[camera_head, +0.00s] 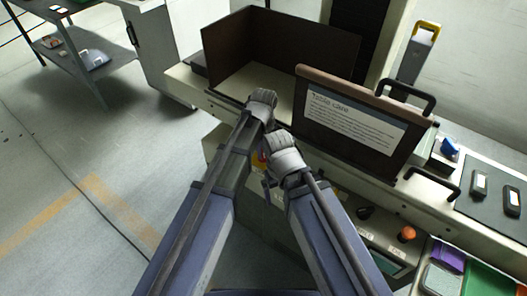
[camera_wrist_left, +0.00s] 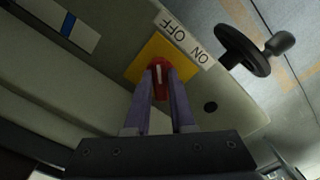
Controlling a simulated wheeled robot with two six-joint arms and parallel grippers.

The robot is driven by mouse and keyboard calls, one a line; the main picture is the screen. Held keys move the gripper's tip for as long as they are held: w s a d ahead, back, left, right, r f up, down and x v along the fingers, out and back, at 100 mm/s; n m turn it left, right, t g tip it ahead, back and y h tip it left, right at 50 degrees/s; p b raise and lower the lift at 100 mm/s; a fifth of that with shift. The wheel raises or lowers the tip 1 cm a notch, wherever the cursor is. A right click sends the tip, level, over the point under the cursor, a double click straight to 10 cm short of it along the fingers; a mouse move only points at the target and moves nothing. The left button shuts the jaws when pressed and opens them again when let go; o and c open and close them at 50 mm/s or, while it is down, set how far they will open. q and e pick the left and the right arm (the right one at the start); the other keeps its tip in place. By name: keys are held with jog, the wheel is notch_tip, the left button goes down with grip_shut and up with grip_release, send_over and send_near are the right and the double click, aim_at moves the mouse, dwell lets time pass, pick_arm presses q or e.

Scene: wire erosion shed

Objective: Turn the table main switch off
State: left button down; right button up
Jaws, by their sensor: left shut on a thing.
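The table main switch is a red knob (camera_wrist_left: 159,66) on a yellow plate (camera_wrist_left: 145,62) in the left wrist view. A white label (camera_wrist_left: 187,43) beside the plate reads OFF and ON. My left gripper (camera_wrist_left: 161,76) has its two fingers closed on the sides of the knob. A pale line shows on the knob between the fingers; I cannot tell which word it points to.
A black handwheel (camera_wrist_left: 243,50) stands beside the switch. In the head view a brown "Table care" board (camera_head: 352,125), black handles (camera_head: 411,98) and an orange knob (camera_head: 406,234) are to the right. Open floor (camera_head: 85,175) lies to the left.

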dwell(0.4)
pick_arm(q)
jog(key=c, duration=0.8)
grip_release()
jog(key=shift+o, duration=0.2)
notch_tip(320, 180, up, 8)
jog(key=p, duration=0.8)
jog(key=shift+f, duration=0.1)
jog(key=s+a+m, duration=0.1)
jog(key=s+a, duration=0.5)
jog(key=a, duration=0.3)
jog(key=s+a+m, duration=0.1)
jog(key=s+a, duration=0.4)
jog(key=a, duration=0.4)
jog(key=s+d+m+y, duration=0.1)
jog(key=s+d+m, duration=0.2)
jog(key=d, duration=0.8)
jog(key=s, duration=0.2)
jog(key=shift+s+d+m, duration=0.3)
